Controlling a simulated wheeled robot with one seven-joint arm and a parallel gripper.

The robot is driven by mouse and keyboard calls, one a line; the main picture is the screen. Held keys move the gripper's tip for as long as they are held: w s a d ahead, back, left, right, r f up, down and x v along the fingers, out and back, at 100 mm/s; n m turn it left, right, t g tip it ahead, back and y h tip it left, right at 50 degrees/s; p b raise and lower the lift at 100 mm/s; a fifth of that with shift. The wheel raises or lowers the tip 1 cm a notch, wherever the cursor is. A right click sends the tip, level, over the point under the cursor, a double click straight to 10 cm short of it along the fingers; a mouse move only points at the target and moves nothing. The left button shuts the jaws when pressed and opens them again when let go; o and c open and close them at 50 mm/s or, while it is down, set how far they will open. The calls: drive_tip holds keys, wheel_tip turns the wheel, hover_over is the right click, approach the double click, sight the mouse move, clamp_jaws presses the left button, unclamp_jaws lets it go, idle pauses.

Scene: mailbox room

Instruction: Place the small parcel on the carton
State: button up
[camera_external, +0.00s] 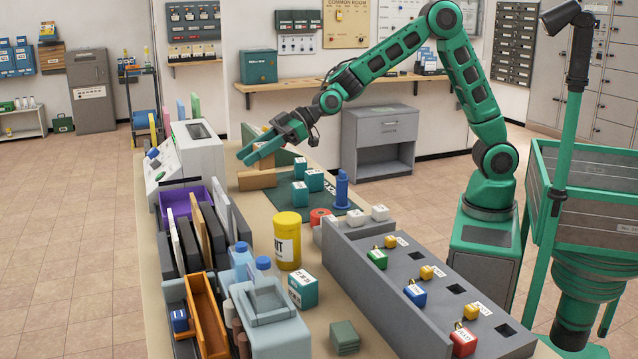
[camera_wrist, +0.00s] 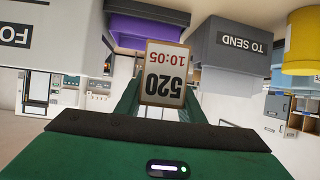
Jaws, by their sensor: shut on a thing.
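My gripper (camera_external: 249,156) is at the far end of the counter, its green fingers pointing left and down. In the wrist view my gripper (camera_wrist: 165,108) is shut on a small tan-edged piece, apparently the small parcel (camera_wrist: 164,75), whose white face reads 520 and 10:05. The fingers mostly hide this piece in the external view. A low tan box, apparently the carton (camera_external: 257,180), stands on the counter just below the fingertips. I cannot tell whether the held piece touches it.
Several teal boxes (camera_external: 300,193) stand right of the carton on a dark green mat (camera_external: 335,208). A white machine (camera_external: 190,150) stands to the left. Nearer are a purple tray (camera_external: 178,196), a yellow canister (camera_external: 288,240) and a grey slotted rack (camera_external: 400,285).

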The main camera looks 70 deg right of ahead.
drive_tip(key=w+d+r+m, duration=0.1)
drive_tip(key=w+d+r, duration=0.25)
drive_tip(key=d, duration=0.35)
hover_over(245, 174)
drive_tip(key=shift+t+h, duration=0.4)
wheel_tip(245, 174, down, 7)
drive_tip(key=shift+s+f, duration=0.1)
drive_tip(key=shift+s, duration=0.05)
drive_tip(key=shift+w+d+f, duration=0.2)
drive_tip(key=shift+f, duration=2)
drive_tip(key=o, duration=1.1)
drive_tip(key=v, duration=1.2)
